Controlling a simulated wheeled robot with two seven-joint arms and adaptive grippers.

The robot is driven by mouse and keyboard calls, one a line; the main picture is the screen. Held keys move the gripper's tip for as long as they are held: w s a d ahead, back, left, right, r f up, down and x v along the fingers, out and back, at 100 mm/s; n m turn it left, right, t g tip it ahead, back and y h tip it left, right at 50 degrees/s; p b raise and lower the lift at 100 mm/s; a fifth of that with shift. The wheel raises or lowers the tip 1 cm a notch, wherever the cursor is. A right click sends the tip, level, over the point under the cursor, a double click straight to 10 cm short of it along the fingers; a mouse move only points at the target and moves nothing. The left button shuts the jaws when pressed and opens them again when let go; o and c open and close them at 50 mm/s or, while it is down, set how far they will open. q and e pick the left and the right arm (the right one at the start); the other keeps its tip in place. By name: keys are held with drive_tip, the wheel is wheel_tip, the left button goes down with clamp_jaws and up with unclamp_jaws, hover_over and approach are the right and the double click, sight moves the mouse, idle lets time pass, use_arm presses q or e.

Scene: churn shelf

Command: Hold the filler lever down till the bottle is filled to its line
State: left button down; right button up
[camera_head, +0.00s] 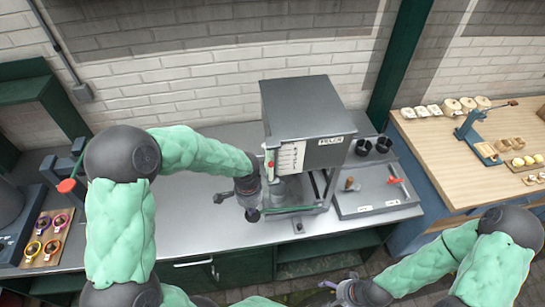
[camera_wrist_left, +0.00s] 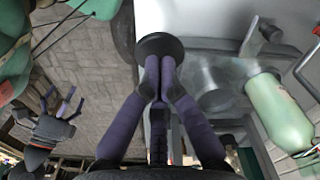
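The filler, a grey box-shaped machine (camera_head: 310,105), stands on the steel counter with a labelled front. My left gripper (camera_head: 238,199) is at its lower left side. In the left wrist view its fingers (camera_wrist_left: 160,75) are together, with their tips against a dark round knob (camera_wrist_left: 160,44) that seems to be the lever's end. The knob is wider than the closed tips. A pale green cylinder (camera_wrist_left: 275,112), probably the bottle, lies to the right of the fingers. Its fill level and line cannot be made out. My right gripper (camera_head: 350,292) is low at the front, empty, its fingers apart in the wrist view (camera_wrist_left: 60,105).
A grey tray (camera_head: 350,208) with small tools and dark cups (camera_head: 383,144) is right of the filler. A wooden board (camera_head: 40,258) with coloured rings is at the left. A wooden table (camera_head: 440,140) stands at the right. The counter behind my left arm is clear.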

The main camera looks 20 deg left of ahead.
use_arm(q)
drive_tip(key=shift+r+p, duration=1.4)
drive_tip(key=shift+r, duration=0.9)
